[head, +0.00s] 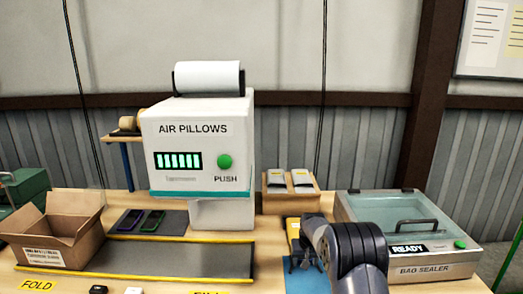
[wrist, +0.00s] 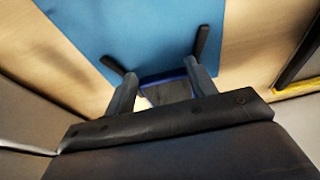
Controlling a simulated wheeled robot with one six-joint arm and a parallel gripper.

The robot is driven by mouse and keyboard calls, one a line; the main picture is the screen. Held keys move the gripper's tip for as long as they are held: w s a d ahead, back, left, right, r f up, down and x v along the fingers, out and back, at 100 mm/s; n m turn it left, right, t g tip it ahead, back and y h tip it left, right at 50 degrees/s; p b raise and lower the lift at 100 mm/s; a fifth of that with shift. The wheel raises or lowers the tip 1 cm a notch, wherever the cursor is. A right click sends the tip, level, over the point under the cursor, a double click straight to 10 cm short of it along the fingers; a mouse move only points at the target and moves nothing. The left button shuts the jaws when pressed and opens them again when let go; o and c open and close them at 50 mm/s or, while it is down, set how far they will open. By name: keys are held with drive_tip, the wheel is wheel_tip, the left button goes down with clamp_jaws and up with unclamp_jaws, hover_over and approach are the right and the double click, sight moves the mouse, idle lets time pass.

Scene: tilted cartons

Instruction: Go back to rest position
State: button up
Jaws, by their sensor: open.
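My gripper (wrist: 160,64) is open in the wrist view, its two fingers spread over a blue mat (wrist: 140,30). A small grey thing with a blue edge (wrist: 168,90) shows between the fingers, partly hidden by the gripper body; I cannot tell whether it touches them. In the head view my dark arm reaches in at the lower right, bent over the table. It hides most of the blue mat (head: 292,276) and my fingertips there.
The AIR PILLOWS machine (head: 195,150) stands at centre left. The bag sealer (head: 435,268), lid down and reading READY, is close right of my arm. An open carton (head: 80,252) sits at left. A wooden box (head: 290,199) with two grey packets stands behind my arm.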

sight(308, 285)
drive_tip(key=shift+s+f, duration=0.15)
drive_tip(key=shift+s, duration=0.05)
wheel_tip(308, 285, up, 9)
drive_tip(key=p, duration=0.5)
drive_tip(key=f+b, duration=0.2)
drive_tip(key=f, duration=0.1)
drive_tip(key=f+b, duration=0.2)
drive_tip(key=f, duration=0.1)
drive_tip(key=f+b, duration=0.2)
drive_tip(key=f, duration=0.1)
drive_tip(key=shift+s+f, duration=0.25)
drive_tip(key=shift+w+r+p, duration=0.45)
drive_tip(key=shift+r+p, duration=0.05)
drive_tip(key=shift+p, duration=0.15)
drive_tip(key=shift+s+f, duration=0.1)
drive_tip(key=shift+f, duration=0.05)
drive_tip(key=shift+s+b, duration=0.75)
drive_tip(key=shift+s, duration=3.4)
